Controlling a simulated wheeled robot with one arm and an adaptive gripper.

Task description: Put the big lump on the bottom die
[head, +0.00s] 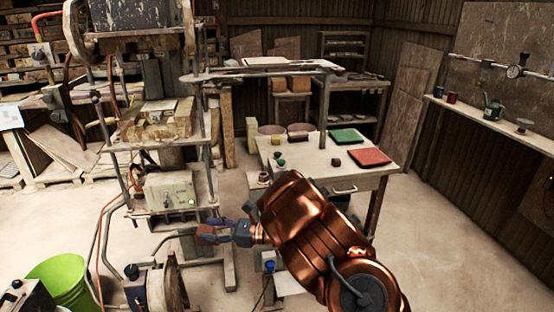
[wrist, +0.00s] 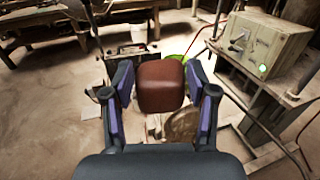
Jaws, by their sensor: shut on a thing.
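The big lump is a reddish-brown rounded block (wrist: 161,86), held between the purple-padded fingers of my gripper (wrist: 162,98) in the wrist view. In the head view my gripper (head: 218,230) and the lump (head: 205,235) are in front of the press, low and to the right of its frame. The bottom die looks to be the pale yellowish block (head: 155,127) on the press's middle platform, above and left of my gripper. The lump is clear of the die.
A control box (head: 170,192) sits on the press's lower shelf; it also shows in the wrist view (wrist: 262,42). A worktable (head: 320,178) with green and red trays and small pieces stands right of the press. A green bucket (head: 62,280) is at lower left. Open floor lies right.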

